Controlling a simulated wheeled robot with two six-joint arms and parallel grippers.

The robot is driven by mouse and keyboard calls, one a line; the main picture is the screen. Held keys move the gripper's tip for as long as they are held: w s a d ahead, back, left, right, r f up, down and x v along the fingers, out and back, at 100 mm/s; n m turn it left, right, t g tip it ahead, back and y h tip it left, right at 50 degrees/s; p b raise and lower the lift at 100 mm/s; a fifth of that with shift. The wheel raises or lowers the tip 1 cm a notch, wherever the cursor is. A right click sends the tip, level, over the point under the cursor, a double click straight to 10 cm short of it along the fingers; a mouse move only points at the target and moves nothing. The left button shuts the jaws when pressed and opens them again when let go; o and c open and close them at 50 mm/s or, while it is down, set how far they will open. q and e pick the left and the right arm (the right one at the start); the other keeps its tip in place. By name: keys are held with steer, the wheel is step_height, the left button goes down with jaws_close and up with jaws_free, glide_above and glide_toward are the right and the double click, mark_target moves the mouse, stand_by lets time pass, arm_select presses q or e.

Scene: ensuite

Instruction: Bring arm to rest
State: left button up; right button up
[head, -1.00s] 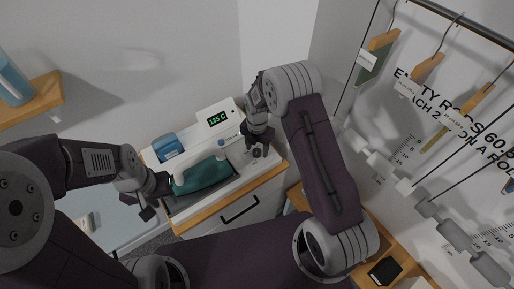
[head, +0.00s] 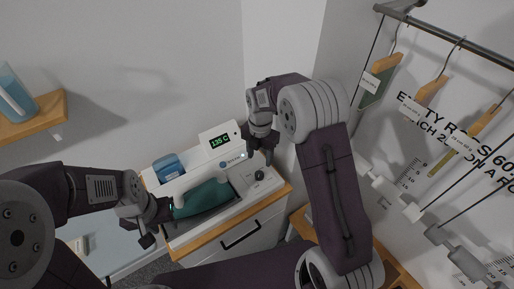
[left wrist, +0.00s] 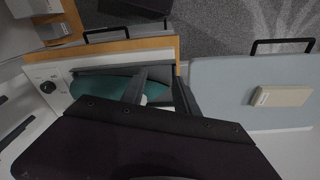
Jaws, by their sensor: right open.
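My right gripper (head: 262,153) is open and empty. It hangs above the right end of a white press machine (head: 232,165), near a dark knob (head: 259,175); I cannot tell the exact height of the gap. My left gripper (head: 155,225) is at the press's left front corner, beside the teal pad (head: 200,199). In the left wrist view, the left gripper's two fingers (left wrist: 163,85) stand apart with nothing visibly held between them. The dark wrist body hides the lower part of that view.
The press stands on a white cabinet with a wooden edge and black handle (head: 240,234). Its display (head: 219,141) reads 135 C. A blue-grey surface (left wrist: 235,85) carries a beige block (left wrist: 282,96). A rail with hangers (head: 437,91) is at right, a wooden shelf (head: 40,115) at left.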

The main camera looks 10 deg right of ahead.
steer(key=s+d+r+m+t+b, duration=0.1)
steer(key=s+d+r+m+b, duration=0.1)
steer(key=s+d+r+m, duration=0.3)
steer(key=s+f+m, duration=0.2)
steer(key=s+m, duration=0.4)
steer(key=m, duration=0.5)
steer(key=s+f+m, duration=0.3)
steer(key=s+m, duration=0.4)
steer(key=m, duration=0.4)
steer(key=shift+s+a+f+m, duration=0.25)
steer(key=shift+a+f+m, duration=0.1)
steer(key=shift+a+m, duration=0.05)
steer(key=shift+c, duration=0.3)
